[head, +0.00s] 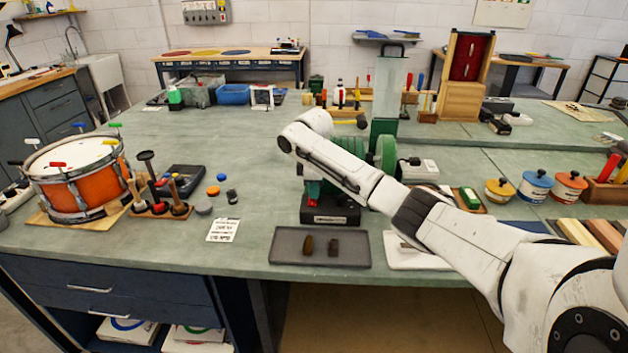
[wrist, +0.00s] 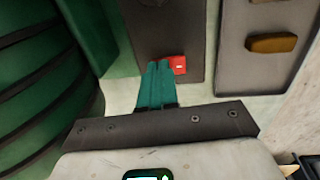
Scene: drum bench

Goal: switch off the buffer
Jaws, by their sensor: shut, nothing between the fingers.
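The buffer is a green machine on a dark base (head: 330,214), at the middle of the bench in the head view. My arm hides much of it. Its ribbed green motor housing (wrist: 35,90) fills the left of the wrist view. A red switch (wrist: 179,65) with a small white mark sits on the dark base plate (wrist: 160,25). My gripper (wrist: 158,68) is shut and empty, its teal fingertips close beside the switch's left edge. I cannot tell whether they touch it. In the head view the fingers are not clearly distinguishable.
A grey tray (head: 285,259) with two brown blocks lies in front of the buffer; it shows at the right in the wrist view (wrist: 235,75). A white card (head: 223,230) lies left of it. An orange drum (head: 75,190) and tool stand (head: 160,208) are further left.

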